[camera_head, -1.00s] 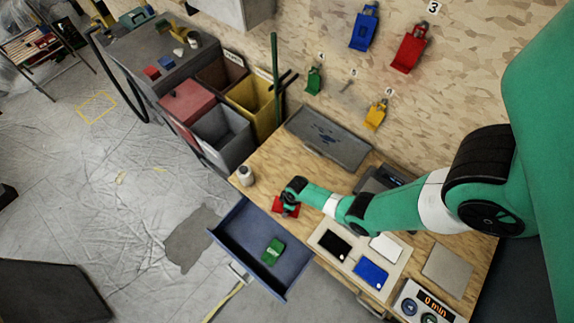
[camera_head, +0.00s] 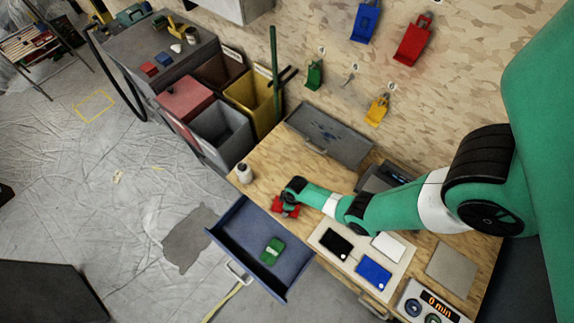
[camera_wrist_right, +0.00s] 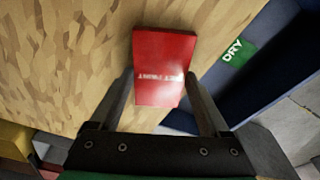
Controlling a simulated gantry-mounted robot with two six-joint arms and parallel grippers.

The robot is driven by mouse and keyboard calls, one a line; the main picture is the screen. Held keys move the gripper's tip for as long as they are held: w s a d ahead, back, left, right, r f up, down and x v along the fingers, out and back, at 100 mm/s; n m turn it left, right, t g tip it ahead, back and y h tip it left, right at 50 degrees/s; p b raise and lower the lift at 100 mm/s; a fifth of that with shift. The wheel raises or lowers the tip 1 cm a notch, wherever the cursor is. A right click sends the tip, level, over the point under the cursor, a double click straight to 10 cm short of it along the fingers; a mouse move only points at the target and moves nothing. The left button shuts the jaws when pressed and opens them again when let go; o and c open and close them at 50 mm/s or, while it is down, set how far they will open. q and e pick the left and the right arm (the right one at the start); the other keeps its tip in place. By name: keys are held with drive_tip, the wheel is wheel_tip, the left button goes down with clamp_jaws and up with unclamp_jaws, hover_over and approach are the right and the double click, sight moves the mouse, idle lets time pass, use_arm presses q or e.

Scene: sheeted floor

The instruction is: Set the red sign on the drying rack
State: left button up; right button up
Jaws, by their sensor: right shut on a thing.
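The red sign (camera_wrist_right: 163,62) is a flat red block with white lettering, seen in the right wrist view between the fingers of my right gripper (camera_wrist_right: 160,105). The jaws are shut on it. In the head view the red sign (camera_head: 283,209) shows below my right gripper (camera_head: 291,197), over the bench near the open drawer; its exact height above the bench is unclear. The drying rack is likely the slatted stand (camera_head: 30,45) at the far upper left, with small items on it. My left gripper is not in view.
An open blue drawer (camera_head: 225,228) holds a green "DRY" sign (camera_head: 271,250). A white bottle (camera_head: 245,173) stands on the bench's left corner. A board (camera_head: 330,262) carries black, white and blue panels. Bins (camera_head: 222,130) stand left of the bench. The sheeted floor is open at left.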

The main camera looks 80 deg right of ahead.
drive_tip(key=shift+f, duration=0.25)
drive_tip(key=o, duration=1.3)
drive_tip(key=r+p, duration=0.3)
drive_tip(key=r, duration=0.1)
drive_tip(key=s+r+p, duration=0.1)
drive_tip(key=r+p, duration=0.2)
drive_tip(key=p, duration=0.1)
drive_tip(key=r+p, duration=0.4)
drive_tip(key=shift+s+a+r, duration=0.1)
drive_tip(key=shift+s+r, duration=0.2)
drive_tip(key=shift+s, duration=0.05)
